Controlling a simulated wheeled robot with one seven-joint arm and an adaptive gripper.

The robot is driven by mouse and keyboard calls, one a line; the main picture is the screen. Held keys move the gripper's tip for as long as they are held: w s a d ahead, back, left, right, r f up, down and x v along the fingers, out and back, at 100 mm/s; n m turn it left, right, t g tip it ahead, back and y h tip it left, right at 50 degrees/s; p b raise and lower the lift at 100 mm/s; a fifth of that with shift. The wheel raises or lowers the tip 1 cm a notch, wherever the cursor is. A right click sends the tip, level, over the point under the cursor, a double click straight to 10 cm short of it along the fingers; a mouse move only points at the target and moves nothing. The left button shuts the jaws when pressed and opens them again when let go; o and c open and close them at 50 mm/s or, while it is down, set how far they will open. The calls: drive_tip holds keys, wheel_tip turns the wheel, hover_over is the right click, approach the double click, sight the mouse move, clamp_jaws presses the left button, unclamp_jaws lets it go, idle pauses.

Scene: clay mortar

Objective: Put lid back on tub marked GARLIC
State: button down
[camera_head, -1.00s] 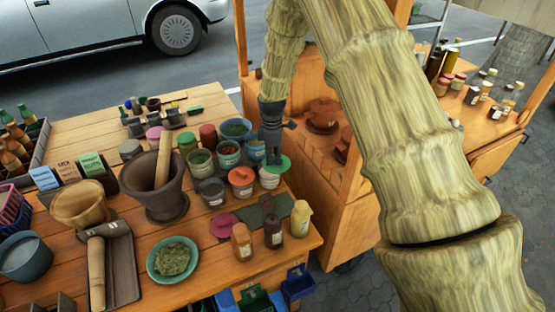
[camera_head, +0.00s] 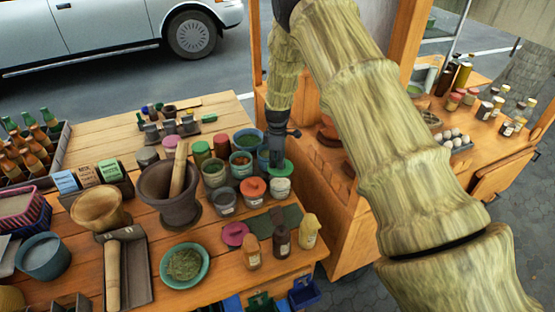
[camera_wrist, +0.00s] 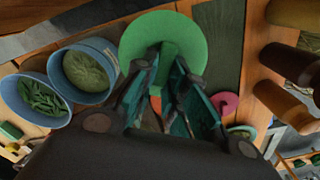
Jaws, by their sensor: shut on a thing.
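My gripper (camera_head: 277,158) is shut on a round green lid (camera_head: 283,168), gripping it by its raised handle. In the wrist view, the lid (camera_wrist: 137,48) fills the top middle, beyond the fingertips (camera_wrist: 166,84). In the head view, the lid appears just above a small whitish tub (camera_head: 280,189) at the right edge of the tub group. I cannot tell whether they touch. Tub labels are too small to read, so I cannot tell which is marked GARLIC.
An orange-lidded tub (camera_head: 253,189) and a grey tub (camera_head: 224,202) stand left of the whitish tub. A pink lid (camera_head: 235,234) and bottles (camera_head: 282,241) are in front. Blue tubs with green contents (camera_wrist: 86,68) are close by in the wrist view. A wooden cart (camera_head: 345,225) stands right.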

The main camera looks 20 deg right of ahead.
sight(277, 170)
drive_tip(key=shift+f+b, duration=1.05)
drive_tip(key=shift+f, duration=1.35)
drive_tip(key=shift+f+b, duration=0.15)
drive_tip(key=shift+b, duration=0.25)
idle(0.6)
idle(0.3)
drive_tip(key=c, duration=0.9)
unclamp_jaws()
drive_tip(key=shift+r+p, duration=1.55)
drive_tip(key=shift+r, duration=2)
clamp_jaws()
